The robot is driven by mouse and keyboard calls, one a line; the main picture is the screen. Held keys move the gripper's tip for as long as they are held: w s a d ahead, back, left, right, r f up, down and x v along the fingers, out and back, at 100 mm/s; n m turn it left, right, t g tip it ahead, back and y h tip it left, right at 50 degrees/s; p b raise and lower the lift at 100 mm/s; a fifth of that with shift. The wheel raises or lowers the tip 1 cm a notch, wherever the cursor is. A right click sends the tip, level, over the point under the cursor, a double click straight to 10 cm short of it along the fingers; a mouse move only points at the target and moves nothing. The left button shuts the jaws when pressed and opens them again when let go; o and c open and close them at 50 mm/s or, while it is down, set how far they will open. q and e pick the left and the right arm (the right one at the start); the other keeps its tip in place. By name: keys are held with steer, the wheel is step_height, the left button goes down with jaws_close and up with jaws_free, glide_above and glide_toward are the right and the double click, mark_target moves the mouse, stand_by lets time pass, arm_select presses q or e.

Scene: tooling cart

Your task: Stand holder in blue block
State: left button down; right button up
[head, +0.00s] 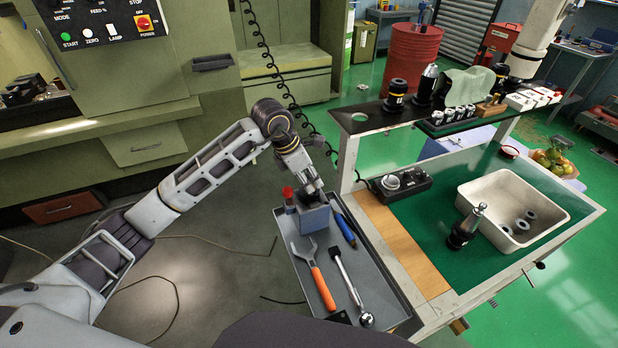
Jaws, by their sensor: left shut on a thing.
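The blue block (314,220) sits at the far end of the grey tray on the side of the cart. My left gripper (312,194) points down at the top of the block. It is shut on a small dark thing, which looks like the holder. The fingers hide most of it, and I cannot tell how deep it sits in the block. Another holder (462,232), black with a silver tip, stands on the green mat. More dark holders (396,92) stand on the raised black shelf. My right gripper is not in view.
The grey tray (385,300) also holds an orange-handled wrench (322,286), a ratchet (350,285) and a blue-handled tool (345,230). A red-topped item (288,195) is beside the block. A cream bin (560,197) and a black device (400,186) are on the cart top.

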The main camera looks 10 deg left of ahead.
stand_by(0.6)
arm_select(q)
steer(key=c, duration=1.1)
jaws_free()
steer(key=shift+o, duration=0.7)
steer(key=shift+f, duration=0.1)
steer(key=shift+f, duration=0.15)
steer(key=v, duration=1.2)
